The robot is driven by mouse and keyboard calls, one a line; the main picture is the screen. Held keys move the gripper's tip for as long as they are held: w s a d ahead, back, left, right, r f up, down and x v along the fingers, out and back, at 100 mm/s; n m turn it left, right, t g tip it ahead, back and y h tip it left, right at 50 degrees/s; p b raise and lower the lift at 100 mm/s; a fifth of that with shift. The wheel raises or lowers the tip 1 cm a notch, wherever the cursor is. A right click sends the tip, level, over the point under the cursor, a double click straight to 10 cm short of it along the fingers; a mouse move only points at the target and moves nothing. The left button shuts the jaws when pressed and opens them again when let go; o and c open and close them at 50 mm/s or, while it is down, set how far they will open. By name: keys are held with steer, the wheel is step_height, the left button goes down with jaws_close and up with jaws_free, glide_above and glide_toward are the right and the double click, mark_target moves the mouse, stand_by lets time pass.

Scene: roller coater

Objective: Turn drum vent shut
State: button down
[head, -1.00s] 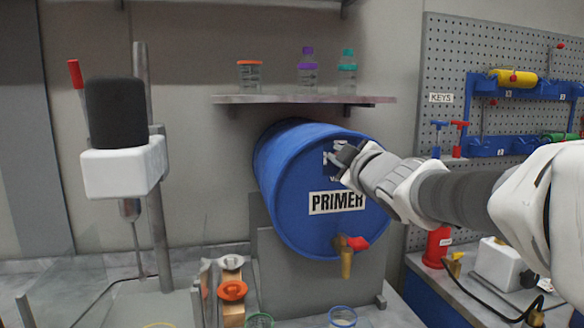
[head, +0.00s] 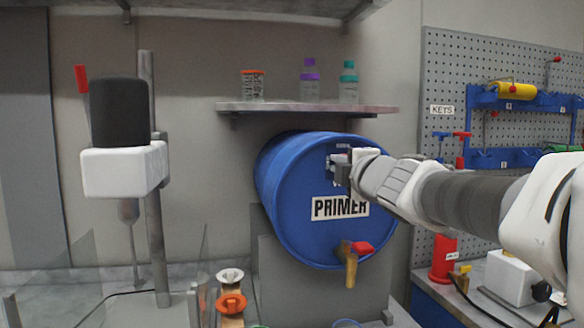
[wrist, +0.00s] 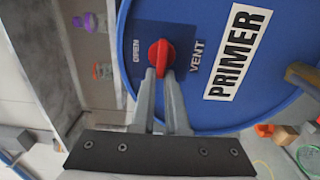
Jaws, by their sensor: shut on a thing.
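The blue drum (head: 290,195) lies on its side on a grey stand, with a PRIMER label (head: 341,208) on its round face. The red vent knob (wrist: 161,53) sits on a dark blue plate with OPEN on one side and VENT on the other in the wrist view. My gripper (wrist: 160,78) is shut on the vent knob, one finger on each side. In the head view my gripper (head: 338,168) is at the upper part of the drum face and hides the knob. The knob's exact turn angle is hard to tell.
A brass tap with a red handle (head: 361,248) juts from the drum's lower face. A shelf (head: 300,108) with several bottles and jars hangs above the drum. A stand-mounted mixer (head: 125,170) is at left, a pegboard (head: 450,70) at right.

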steer(key=shift+w+d+f+h, duration=0.15)
steer(key=shift+d+h, duration=0.15)
steer(key=shift+d, duration=0.15)
steer(key=c, duration=0.9)
jaws_free()
steer(key=shift+d, duration=0.15)
steer(key=shift+a, duration=0.25)
steer(key=shift+s+d+p, duration=0.55)
steer(key=shift+s+p, duration=0.25)
steer(key=shift+s, duration=2.05)
steer(key=shift+s+d+p, duration=0.6)
steer(key=shift+s+p, duration=0.2)
steer(key=shift+s, duration=2.1)
steer(key=shift+s+d+p, duration=0.55)
steer(key=shift+s+p, duration=0.25)
steer(key=shift+s, duration=2.05)
